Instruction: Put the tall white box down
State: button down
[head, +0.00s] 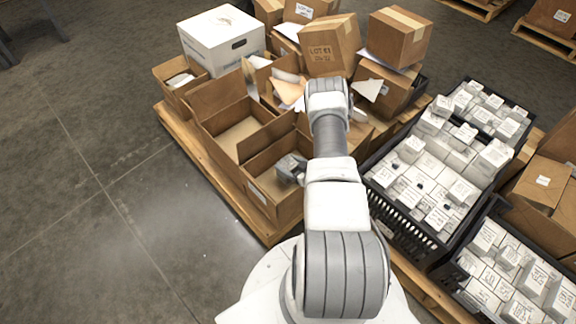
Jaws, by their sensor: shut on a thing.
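My arm reaches over the pallet and bends back down at its far joint. My gripper (289,169), a grey shape partly behind my arm, is low inside the front open cardboard carton (262,190). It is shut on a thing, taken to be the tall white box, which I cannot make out. The carton's walls and my arm hide the fingertips and whatever is below them. I cannot tell whether the held thing touches the carton floor.
Another open carton (238,140) stands just behind, looking empty. A large white carton (222,42) and closed brown boxes (330,45) stand further back. A black crate (400,228) of small labelled white boxes is to the right. The floor at left is clear.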

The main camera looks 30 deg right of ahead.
jog(key=shift+w, duration=0.1)
jog(key=shift+f, duration=0.45)
grip_release()
